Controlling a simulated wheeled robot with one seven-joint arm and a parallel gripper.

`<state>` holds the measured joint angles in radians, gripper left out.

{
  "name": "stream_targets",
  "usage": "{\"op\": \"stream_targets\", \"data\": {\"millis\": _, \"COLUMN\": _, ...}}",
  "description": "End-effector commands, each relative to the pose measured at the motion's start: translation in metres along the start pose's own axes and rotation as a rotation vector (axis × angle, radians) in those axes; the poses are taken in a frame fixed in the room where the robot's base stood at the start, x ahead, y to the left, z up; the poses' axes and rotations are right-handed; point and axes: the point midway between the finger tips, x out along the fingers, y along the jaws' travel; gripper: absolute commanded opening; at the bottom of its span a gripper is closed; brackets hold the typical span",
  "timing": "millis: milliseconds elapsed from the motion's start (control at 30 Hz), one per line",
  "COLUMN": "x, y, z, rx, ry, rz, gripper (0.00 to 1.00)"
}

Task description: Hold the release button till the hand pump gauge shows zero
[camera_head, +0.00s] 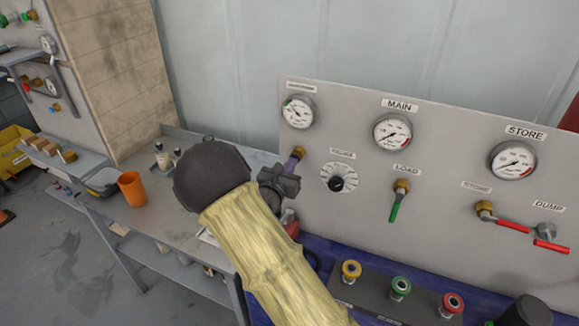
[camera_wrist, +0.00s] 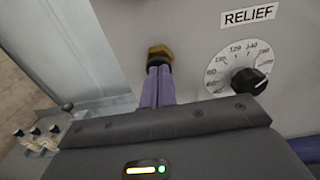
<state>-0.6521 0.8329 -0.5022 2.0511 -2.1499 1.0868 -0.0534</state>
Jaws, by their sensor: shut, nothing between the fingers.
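My gripper (camera_head: 295,158) is in front of the panel's left part, its two purple fingers side by side and shut. In the wrist view the fingertips (camera_wrist: 159,66) reach a brass fitting (camera_wrist: 159,50), which also shows in the head view (camera_head: 300,151). They seem to meet it; any button there is hidden behind them. The leftmost gauge (camera_head: 298,111) is directly above this fitting. Its label is too small to read, so I cannot confirm it is the hand pump gauge. Its needle reading is also too small to tell.
The panel (camera_head: 345,100) also carries the MAIN gauge (camera_head: 393,132), STORE gauge (camera_head: 513,160), RELIEF dial (camera_head: 338,178), green LOAD lever (camera_head: 394,208) and red levers (camera_head: 512,224). Several coloured fittings stand below (camera_head: 401,288). An orange cup (camera_head: 132,188) is on the left bench.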

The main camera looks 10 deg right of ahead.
Motion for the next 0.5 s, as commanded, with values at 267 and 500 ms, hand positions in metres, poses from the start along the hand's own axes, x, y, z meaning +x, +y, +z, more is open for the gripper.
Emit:
{"op": "stream_targets", "data": {"millis": 267, "x": 0.021, "y": -0.001, "z": -0.001, "rx": 0.001, "ry": -0.003, "rz": -0.001, "gripper": 0.00}}
{"op": "stream_targets", "data": {"millis": 500, "x": 0.023, "y": -0.002, "z": 0.003, "rx": 0.001, "ry": -0.008, "rz": -0.003, "gripper": 0.00}}
